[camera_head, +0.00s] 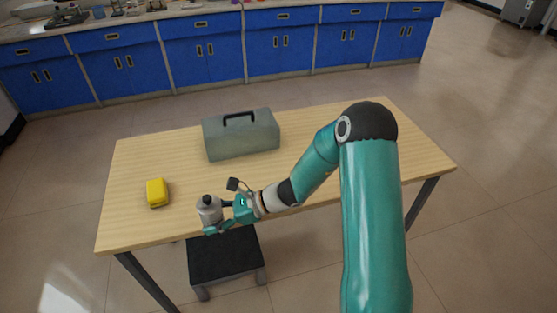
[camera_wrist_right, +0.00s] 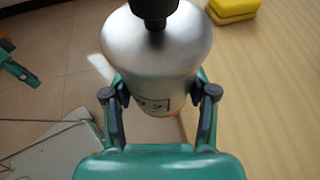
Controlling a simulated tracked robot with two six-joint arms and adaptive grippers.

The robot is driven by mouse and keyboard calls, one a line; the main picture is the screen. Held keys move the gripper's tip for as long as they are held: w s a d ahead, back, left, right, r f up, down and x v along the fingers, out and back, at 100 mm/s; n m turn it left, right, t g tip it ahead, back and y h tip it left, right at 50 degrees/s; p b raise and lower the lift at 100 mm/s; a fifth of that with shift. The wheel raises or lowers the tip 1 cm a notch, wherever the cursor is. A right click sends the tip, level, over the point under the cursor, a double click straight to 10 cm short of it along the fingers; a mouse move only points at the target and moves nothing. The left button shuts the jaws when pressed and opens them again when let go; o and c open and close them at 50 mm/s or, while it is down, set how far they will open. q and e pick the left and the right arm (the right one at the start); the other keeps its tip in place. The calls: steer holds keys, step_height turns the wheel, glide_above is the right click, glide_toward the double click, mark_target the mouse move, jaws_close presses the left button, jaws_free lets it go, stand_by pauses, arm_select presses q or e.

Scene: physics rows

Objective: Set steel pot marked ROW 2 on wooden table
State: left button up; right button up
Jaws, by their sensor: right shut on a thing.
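The steel pot (camera_head: 209,214) is a small silvery vessel with a black knob on top. My right gripper (camera_head: 219,224) is shut on it at the front edge of the wooden table (camera_head: 330,150). In the right wrist view the pot (camera_wrist_right: 155,50) sits between both fingers, its label (camera_wrist_right: 152,104) partly showing but too small to read surely. Wood lies on one side of it and floor on the other. I cannot tell whether its base touches the table. A teal part at the left of that view (camera_wrist_right: 16,68) looks like my left gripper; its jaws are unclear.
A grey toolbox (camera_head: 241,138) stands at the table's back. A yellow block (camera_head: 157,192) lies at the left. A dark low stool (camera_head: 225,256) stands on the floor before the table. Table space between block and toolbox is clear. Blue cabinets (camera_head: 200,50) line the back.

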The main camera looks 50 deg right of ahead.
steer(key=w+d+r+m+t+h+b, duration=0.2)
steer(key=w+d+r+m+h+b, duration=0.15)
steer(key=w+d+b, duration=0.2)
step_height(320, 180, up, 11)
steer(key=m+t+h+b, duration=0.2)
steer(key=m+h+b, duration=0.2)
steer(key=b, duration=0.1)
glide_above(231, 194)
steer(key=shift+n+y, duration=0.25)
step_height(231, 194, down, 18)
steer(key=b, duration=1.2)
steer(key=shift+w+f, duration=0.1)
steer(key=shift+f, duration=0.15)
arm_select(q)
step_height(231, 194, down, 25)
steer(key=shift+r, duration=0.15)
arm_select(e)
steer(key=shift+a+r, duration=0.1)
arm_select(q)
steer(key=shift+s, duration=0.1)
arm_select(e)
steer(key=o, duration=1.4)
